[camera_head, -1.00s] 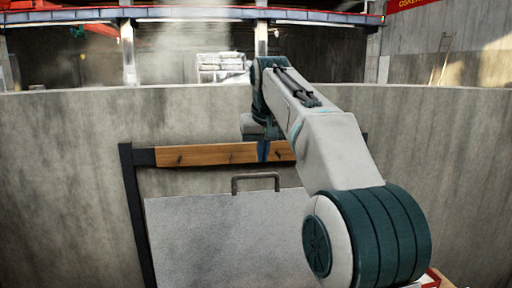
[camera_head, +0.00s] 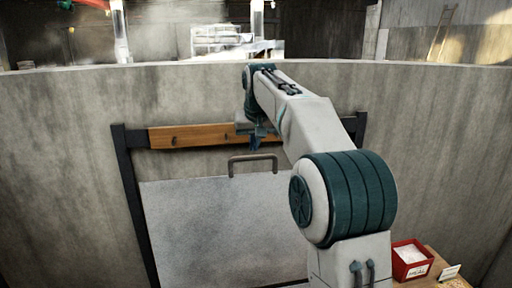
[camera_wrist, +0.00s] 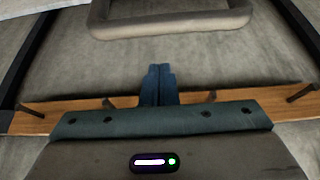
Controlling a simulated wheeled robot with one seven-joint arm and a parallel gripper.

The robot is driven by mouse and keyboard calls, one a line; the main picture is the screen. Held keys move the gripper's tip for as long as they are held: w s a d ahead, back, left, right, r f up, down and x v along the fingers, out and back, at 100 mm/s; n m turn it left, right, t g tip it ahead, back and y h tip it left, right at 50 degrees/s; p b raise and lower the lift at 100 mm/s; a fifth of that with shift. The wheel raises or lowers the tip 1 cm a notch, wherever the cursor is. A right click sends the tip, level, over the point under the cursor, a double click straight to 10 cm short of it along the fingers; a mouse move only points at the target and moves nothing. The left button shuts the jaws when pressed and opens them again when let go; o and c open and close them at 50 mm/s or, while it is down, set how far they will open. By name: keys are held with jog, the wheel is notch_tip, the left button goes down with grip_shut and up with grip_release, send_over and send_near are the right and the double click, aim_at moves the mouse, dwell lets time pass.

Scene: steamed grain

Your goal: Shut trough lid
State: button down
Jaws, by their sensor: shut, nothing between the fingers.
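The lid is a grey speckled sheet (camera_head: 215,228) between dark upright rails, with a brown-grey bar handle (camera_head: 252,158) at its top edge. My gripper (camera_head: 256,145) is in front of the wooden board, just above the handle in the head view. In the wrist view the blue fingers (camera_wrist: 158,72) are together and empty, and the handle (camera_wrist: 170,28) lies beyond their tips with a visible gap. The lid's lower part is cut off by the frame and my arm hides its right side. I cannot tell a separate trough body.
A wooden board (camera_head: 190,135) with several dark pegs spans the rails (camera_head: 130,190) behind my gripper. A curved concrete wall (camera_head: 60,150) surrounds this. A red box (camera_head: 410,262) with white contents and a small sign (camera_head: 449,271) stand at lower right.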

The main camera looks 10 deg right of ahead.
jog(key=s, duration=0.3)
jog(key=shift+s, duration=0.15)
jog(key=shift+s, duration=0.15)
dwell(0.3)
